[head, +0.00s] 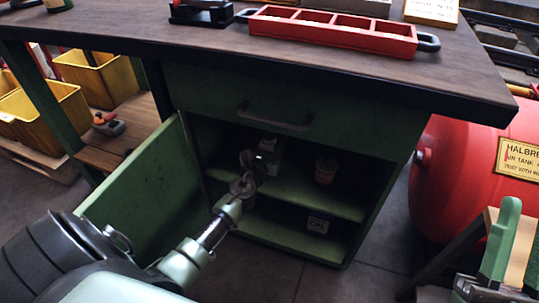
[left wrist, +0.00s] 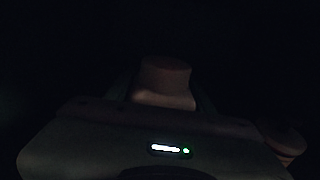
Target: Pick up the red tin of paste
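A small reddish tin (head: 325,170) with a pale label stands upright on the upper shelf of the open green cabinet. My left arm reaches into the cabinet from the lower left. My left gripper (head: 262,158) is in the shadow over that shelf, left of the reddish tin and apart from it. Its fingers are too dark to read. The left wrist view is very dark. A dull reddish-brown round thing (left wrist: 165,78) shows ahead of the gripper body there, and another round shape (left wrist: 285,140) lies at lower right. I cannot tell which is the tin.
The cabinet door (head: 135,195) stands open at the left. A small labelled box (head: 318,225) sits on the lower shelf. The worktop (head: 180,50) overhangs the cabinet and carries a red tray (head: 330,35). A red air tank (head: 460,170) stands at the right.

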